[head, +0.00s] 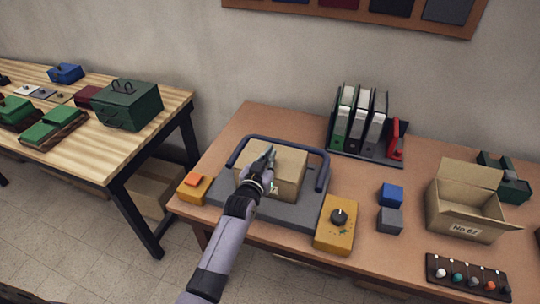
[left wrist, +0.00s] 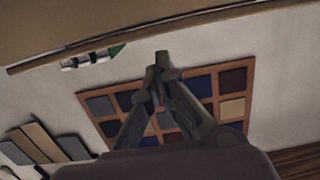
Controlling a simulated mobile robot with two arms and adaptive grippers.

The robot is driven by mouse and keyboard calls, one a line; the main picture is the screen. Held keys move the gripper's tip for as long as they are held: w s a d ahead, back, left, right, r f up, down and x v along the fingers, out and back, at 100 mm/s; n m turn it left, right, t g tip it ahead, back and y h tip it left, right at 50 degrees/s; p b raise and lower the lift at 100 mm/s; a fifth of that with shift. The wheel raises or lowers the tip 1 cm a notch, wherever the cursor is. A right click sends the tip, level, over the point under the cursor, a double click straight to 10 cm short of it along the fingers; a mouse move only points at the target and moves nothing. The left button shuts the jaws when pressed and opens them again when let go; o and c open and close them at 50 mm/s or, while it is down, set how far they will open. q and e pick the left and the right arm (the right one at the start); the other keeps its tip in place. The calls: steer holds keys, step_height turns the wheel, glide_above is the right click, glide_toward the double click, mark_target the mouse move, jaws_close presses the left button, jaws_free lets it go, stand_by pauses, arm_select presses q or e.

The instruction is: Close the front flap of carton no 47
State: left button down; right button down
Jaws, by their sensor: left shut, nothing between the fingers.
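A cardboard carton (head: 289,166) stands on a grey platform (head: 295,215) inside a dark blue rail. Its top looks covered by flaps; whether the front flap lies fully flat cannot be told. Its front label is partly hidden by my arm, so I cannot read the whole number. My left gripper (head: 268,154) is shut and empty, over the carton's top at its left part; contact is unclear. In the left wrist view the gripper (left wrist: 158,62) has its fingertips together. My right gripper is not in view.
An open carton (head: 463,220) marked with another number stands at the right. Binders (head: 357,115) stand behind; blue (head: 391,194) and grey blocks (head: 390,220) lie between. A yellow dial box (head: 336,222) and an orange-topped box (head: 193,186) flank the platform.

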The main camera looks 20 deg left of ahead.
arm_select(q)
steer(key=shift+w+f, duration=0.1)
steer(key=shift+f, duration=0.35)
steer(key=shift+p, duration=0.4)
steer(key=shift+w+f+g+p, duration=0.3)
steer(key=shift+f+g+p, duration=0.1)
steer(key=shift+f+g, duration=0.25)
steer(key=shift+f, duration=0.2)
